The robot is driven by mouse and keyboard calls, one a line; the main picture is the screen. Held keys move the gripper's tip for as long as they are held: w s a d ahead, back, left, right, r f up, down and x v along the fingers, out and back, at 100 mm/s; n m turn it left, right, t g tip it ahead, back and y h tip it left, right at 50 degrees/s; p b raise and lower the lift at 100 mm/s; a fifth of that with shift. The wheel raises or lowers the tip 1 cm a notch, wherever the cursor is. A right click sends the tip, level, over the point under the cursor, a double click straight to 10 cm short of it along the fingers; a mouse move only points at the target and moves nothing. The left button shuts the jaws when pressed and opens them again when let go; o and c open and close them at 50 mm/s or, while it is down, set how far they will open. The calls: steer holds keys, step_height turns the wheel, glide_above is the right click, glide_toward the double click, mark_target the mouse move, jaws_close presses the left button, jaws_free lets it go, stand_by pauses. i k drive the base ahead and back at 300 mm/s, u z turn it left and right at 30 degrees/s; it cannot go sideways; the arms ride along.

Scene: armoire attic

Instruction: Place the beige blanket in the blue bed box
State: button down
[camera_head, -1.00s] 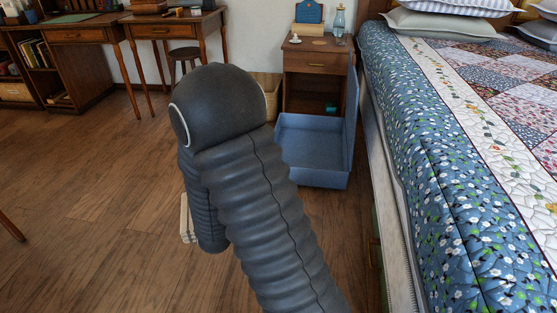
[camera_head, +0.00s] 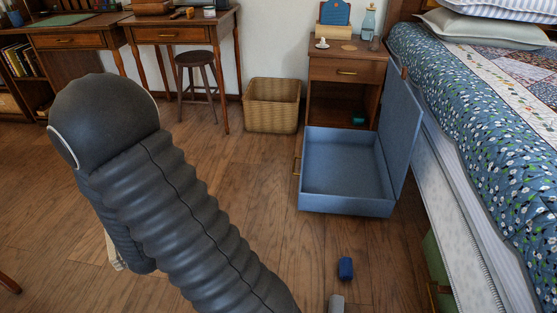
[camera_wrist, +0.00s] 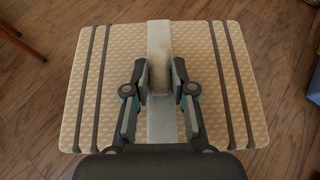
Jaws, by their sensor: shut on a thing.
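The beige blanket (camera_wrist: 226,60) is folded into a flat square with dark stripes and a pale band across its middle. In the wrist view my gripper (camera_wrist: 160,84) is shut on the pale band at its centre. Only a thin edge of the blanket (camera_head: 113,251) shows in the head view; my arm hides the rest and my gripper. The blue bed box (camera_head: 345,205) stands on the floor, right of my arm, with its lid (camera_head: 400,125) raised on the right. The box looks empty.
A wicker basket (camera_head: 271,106) and a nightstand (camera_head: 347,70) stand behind the box. The bed (camera_head: 480,130) is close on its right. A small blue object (camera_head: 345,268) and a grey one (camera_head: 337,304) lie on the floor in front. Floor between arm and box is clear.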

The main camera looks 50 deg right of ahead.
mark_target(335, 160)
steer(key=z, duration=0.1)
steer(key=i, duration=1.65)
steer(key=z, duration=1.25)
steer(key=i, duration=1)
steer(key=z, duration=1.05)
steer(key=i, duration=0.7)
